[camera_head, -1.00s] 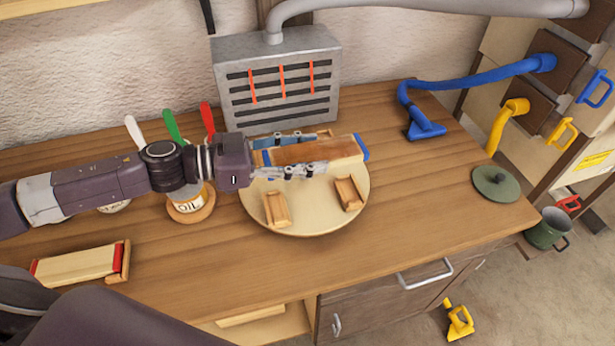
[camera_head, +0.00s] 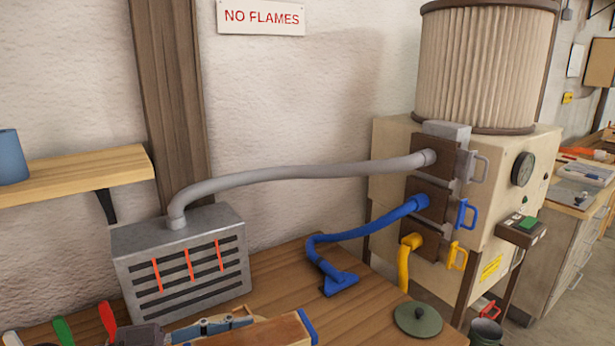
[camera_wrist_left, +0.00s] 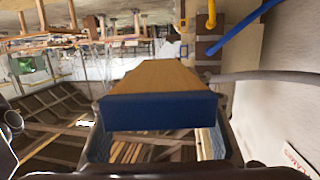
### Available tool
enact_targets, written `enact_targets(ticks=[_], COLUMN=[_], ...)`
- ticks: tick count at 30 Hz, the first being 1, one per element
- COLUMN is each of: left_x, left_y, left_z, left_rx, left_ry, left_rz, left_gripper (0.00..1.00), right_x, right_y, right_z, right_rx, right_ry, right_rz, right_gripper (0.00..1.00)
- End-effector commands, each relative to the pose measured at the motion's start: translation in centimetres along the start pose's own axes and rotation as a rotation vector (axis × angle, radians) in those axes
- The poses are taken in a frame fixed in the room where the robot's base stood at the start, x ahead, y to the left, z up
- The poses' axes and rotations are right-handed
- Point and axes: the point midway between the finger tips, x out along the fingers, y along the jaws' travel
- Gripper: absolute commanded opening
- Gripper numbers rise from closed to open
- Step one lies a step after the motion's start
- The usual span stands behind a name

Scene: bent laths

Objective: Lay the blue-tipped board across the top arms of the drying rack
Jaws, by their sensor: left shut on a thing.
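The blue-tipped board (camera_head: 270,334) is at the bottom edge of the head view, its blue end toward the right and its lower part cut off. My left gripper (camera_head: 228,325) is shut on it, with a grey-blue finger along its far side. In the left wrist view the board (camera_wrist_left: 160,80) reaches away from the camera, blue end nearest, between the two fingers. I cannot make out the drying rack for certain in either view. My right gripper is not in view.
A grey slotted metal box (camera_head: 182,272) stands on the bench (camera_head: 290,265) behind the board. A blue hose nozzle (camera_head: 340,283) and a green lid (camera_head: 418,320) lie to the right. A beige filter machine (camera_head: 400,155) stands beyond. White, green and red handles show at lower left.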

Motion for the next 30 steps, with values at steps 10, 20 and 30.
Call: enact_targets(ticks=[10,20,30], left_x=[-2.0,-5.8,-8.4], left_y=[1.1,0.7,0.4], left_z=[2.2,6.0,8.5], left_rx=[-0.012,-0.029,-0.028], left_ry=[0.0,0.003,0.005], left_rz=[-0.031,-0.131,-0.193], left_gripper=[0.15,0.15,0.15], right_x=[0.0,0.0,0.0], right_y=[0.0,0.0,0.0], right_z=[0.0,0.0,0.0], right_rx=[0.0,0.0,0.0], right_ry=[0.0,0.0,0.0], right_rz=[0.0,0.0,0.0], right_gripper=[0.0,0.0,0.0])
